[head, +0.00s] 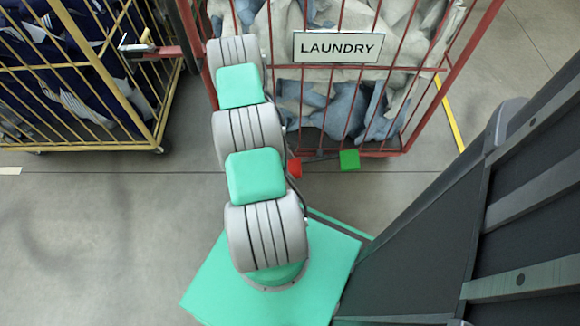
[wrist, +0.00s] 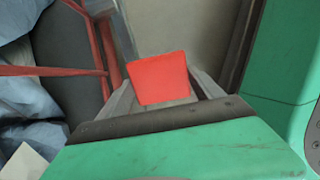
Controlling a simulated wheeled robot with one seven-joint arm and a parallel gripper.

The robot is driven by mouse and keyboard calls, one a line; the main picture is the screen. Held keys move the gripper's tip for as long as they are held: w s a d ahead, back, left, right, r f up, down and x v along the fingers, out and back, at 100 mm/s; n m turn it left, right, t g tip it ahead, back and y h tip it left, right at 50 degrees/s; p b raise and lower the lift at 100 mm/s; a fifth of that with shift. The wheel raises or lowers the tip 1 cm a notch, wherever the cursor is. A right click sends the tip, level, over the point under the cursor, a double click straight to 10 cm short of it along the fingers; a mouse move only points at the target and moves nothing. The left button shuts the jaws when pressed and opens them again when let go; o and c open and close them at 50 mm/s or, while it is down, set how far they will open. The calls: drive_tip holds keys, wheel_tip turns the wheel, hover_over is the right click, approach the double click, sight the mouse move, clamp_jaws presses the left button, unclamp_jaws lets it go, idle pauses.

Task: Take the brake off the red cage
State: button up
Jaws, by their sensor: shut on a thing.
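The red cage (head: 383,152) stands at the top of the head view, with a white LAUNDRY sign and grey and blue cloth inside. At its bottom front edge are a red pad (head: 294,168) on the left and a green pad (head: 349,160) on the right, with a dark bar between them. In the wrist view the red pad (wrist: 158,72) sits between the fingers of my gripper (wrist: 163,92), which is shut on it. In the head view my arm hides the gripper. The green pad is not seen in the wrist view.
A yellow cage (head: 80,146) with dark blue cloth stands at the left, close to the red cage. A yellow floor line (head: 450,115) runs to the right of the red cage. The grey floor (head: 90,230) at the lower left is clear.

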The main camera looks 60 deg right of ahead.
drive_tip(key=c, duration=0.5)
drive_tip(key=shift+o, duration=0.2)
wheel_tip(320, 180, up, 3)
drive_tip(key=t+y+p, duration=0.1)
drive_tip(key=p, duration=0.2)
drive_tip(key=shift+s+f+t, duration=0.15)
drive_tip(key=shift+t, duration=0.25)
drive_tip(key=r+t, duration=0.1)
drive_tip(key=r+t+y+p, duration=0.1)
drive_tip(key=r+t+p, duration=0.1)
drive_tip(key=shift+s+d+r+y, duration=0.25)
drive_tip(key=shift+s+d+y, duration=0.05)
drive_tip(key=shift+s, duration=0.1)
drive_tip(key=shift+s+d+r, duration=0.1)
drive_tip(key=shift+s+r, duration=0.15)
drive_tip(key=shift+r, duration=0.2)
drive_tip(key=shift+s, duration=0.1)
drive_tip(key=o, duration=1.8)
drive_tip(key=r+p, duration=0.1)
drive_tip(key=r, duration=0.4)
drive_tip(key=r+p, duration=0.1)
drive_tip(key=r, duration=0.1)
drive_tip(key=shift+s+d+r+p, duration=0.2)
drive_tip(key=shift+s+r+p, duration=0.1)
drive_tip(key=shift+s+r, duration=0.1)
